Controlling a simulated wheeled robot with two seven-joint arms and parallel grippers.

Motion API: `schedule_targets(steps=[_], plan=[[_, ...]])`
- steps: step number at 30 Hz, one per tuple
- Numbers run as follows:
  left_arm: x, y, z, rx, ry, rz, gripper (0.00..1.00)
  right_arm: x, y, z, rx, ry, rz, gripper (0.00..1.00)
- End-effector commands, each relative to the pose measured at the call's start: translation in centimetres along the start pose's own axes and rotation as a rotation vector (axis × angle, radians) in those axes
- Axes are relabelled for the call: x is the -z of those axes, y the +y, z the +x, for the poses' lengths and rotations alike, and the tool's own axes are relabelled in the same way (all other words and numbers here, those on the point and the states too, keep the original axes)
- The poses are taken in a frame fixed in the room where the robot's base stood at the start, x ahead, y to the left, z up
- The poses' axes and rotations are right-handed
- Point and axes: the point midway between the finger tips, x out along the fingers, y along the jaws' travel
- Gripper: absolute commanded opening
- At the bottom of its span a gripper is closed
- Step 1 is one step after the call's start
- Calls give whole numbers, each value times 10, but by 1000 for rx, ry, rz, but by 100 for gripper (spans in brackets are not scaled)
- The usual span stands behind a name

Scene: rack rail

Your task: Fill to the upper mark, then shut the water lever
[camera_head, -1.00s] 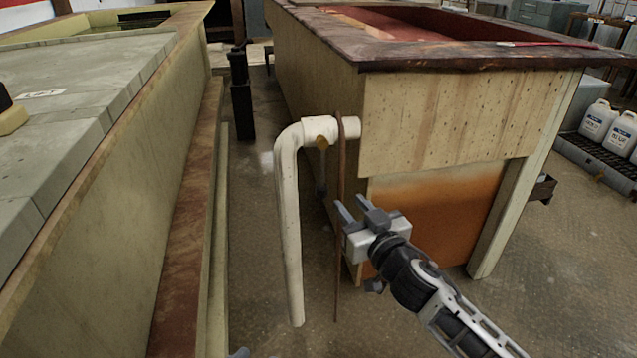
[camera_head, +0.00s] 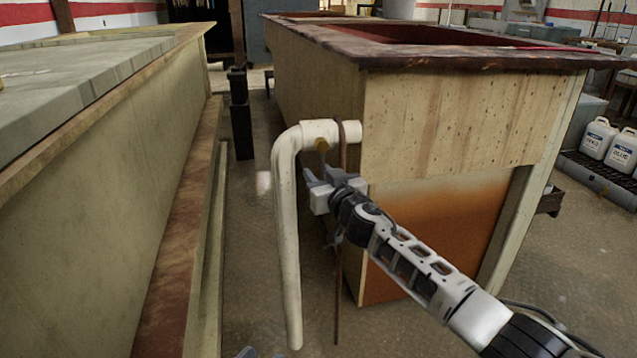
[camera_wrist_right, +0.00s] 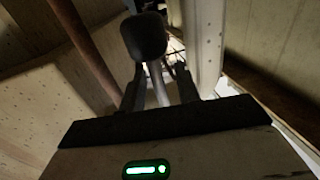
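The water lever (camera_head: 322,145) hangs from the white pipe (camera_head: 287,170) at the tank's end. Only its brownish top shows in the head view; my right gripper hides the rest. My right gripper (camera_head: 316,175) is at the lever, just below the horizontal part of the pipe. In the right wrist view its two fingers (camera_wrist_right: 158,92) are apart, with the dark, rounded lever end (camera_wrist_right: 145,37) ahead and a thin shaft between them. Contact cannot be told. A small grey tip (camera_head: 247,352) at the bottom edge may be my left gripper. No fill mark or water level is visible.
A tank (camera_head: 420,120) with a dark rim and red interior stands right of the pipe. A thin brown rod (camera_head: 338,290) hangs beside the pipe. A long pale trough (camera_head: 110,180) borders the left. White jugs (camera_head: 622,152) stand at the right. Floor shows between trough and tank.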

Motion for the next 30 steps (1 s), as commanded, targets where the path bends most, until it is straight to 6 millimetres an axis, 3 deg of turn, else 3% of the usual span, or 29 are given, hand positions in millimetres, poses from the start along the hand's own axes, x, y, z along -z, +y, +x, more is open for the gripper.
schedule_targets(steps=[12,13,16,17,23,27,30], plan=[[2,2,1,-15,16,-24,36,1,-1,8,2,0,0,33],[2,2,1,-15,16,-24,36,1,-1,8,2,0,0,30],[2,2,1,-14,16,-24,36,1,-1,8,1,0,0,2],[2,2,1,-14,16,-24,36,1,0,8,1,0,0,0],[-1,1,1,-15,15,-27,36,-1,-3,8,2,4,21,0],[-8,0,2,-31,23,-59,36,-2,-12,10,3,25,131,0],[-1,4,1,-48,46,-80,36,0,-17,10,3,40,205,0]])
